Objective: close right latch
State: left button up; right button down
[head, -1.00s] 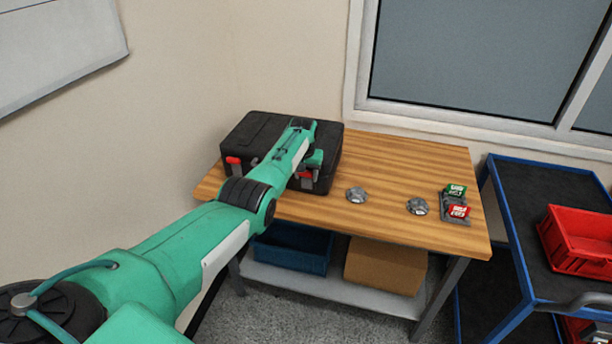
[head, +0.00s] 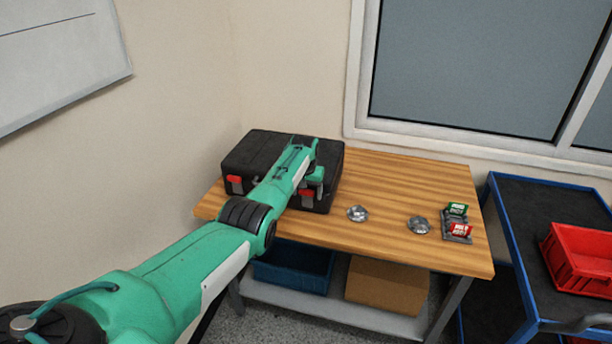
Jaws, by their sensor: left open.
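A black case (head: 254,151) lies closed at the left end of the wooden table. Its left latch (head: 234,181) shows a red tab on the front face. Its right latch (head: 307,192) shows only as a small red patch beneath my gripper, so I cannot tell its position. My left arm reaches across the front of the case. My left gripper (head: 317,178) is open at the case's front right, just above the right latch. The fingertips are small and partly hidden, and I cannot tell whether they touch the latch. My right gripper is out of view.
Two round metal parts (head: 357,213) (head: 419,225) and a small stand with green and red blocks (head: 457,229) are on the table (head: 390,178). A blue bin and a cardboard box (head: 387,285) sit below. A blue cart with a red bin (head: 580,258) stands right.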

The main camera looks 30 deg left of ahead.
pick_arm(q)
notch_tip(320, 180, up, 13)
jog(key=s+b, duration=0.1)
jog(key=s, duration=0.1)
jog(key=shift+d+b, duration=0.25)
jog(key=shift+b, duration=0.1)
jog(key=shift+f, duration=0.1)
dwell(0.4)
